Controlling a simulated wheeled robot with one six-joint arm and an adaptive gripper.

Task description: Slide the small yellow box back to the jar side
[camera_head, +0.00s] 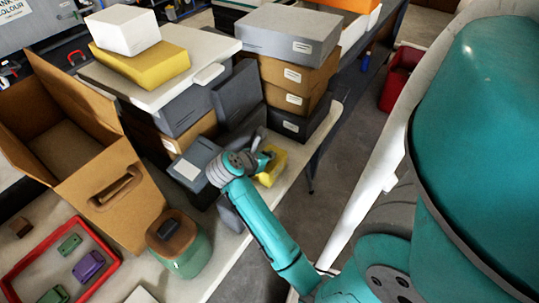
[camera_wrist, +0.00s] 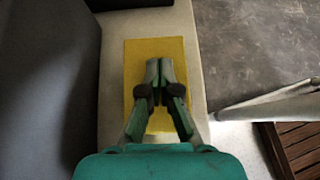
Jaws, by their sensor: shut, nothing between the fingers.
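The small yellow box (camera_head: 276,170) lies on the pale table near its right edge, partly hidden by my gripper (camera_head: 265,160). In the wrist view the yellow box (camera_wrist: 134,62) lies flat under my gripper (camera_wrist: 159,68), its long side running up the picture. The fingers are together with nothing between them, over the box's middle. I cannot tell whether the fingertips touch its top. The green jar (camera_head: 188,259) with a brown lid stands nearer the front left of the table, beside the open cardboard box.
Dark grey boxes (camera_head: 235,92) stand close left of the yellow box. A stack of grey and brown boxes (camera_head: 290,40) is behind it. The open cardboard box (camera_head: 130,205) and a red tray (camera_head: 22,267) are at left. Bare floor (camera_wrist: 260,45) lies past the table's right edge.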

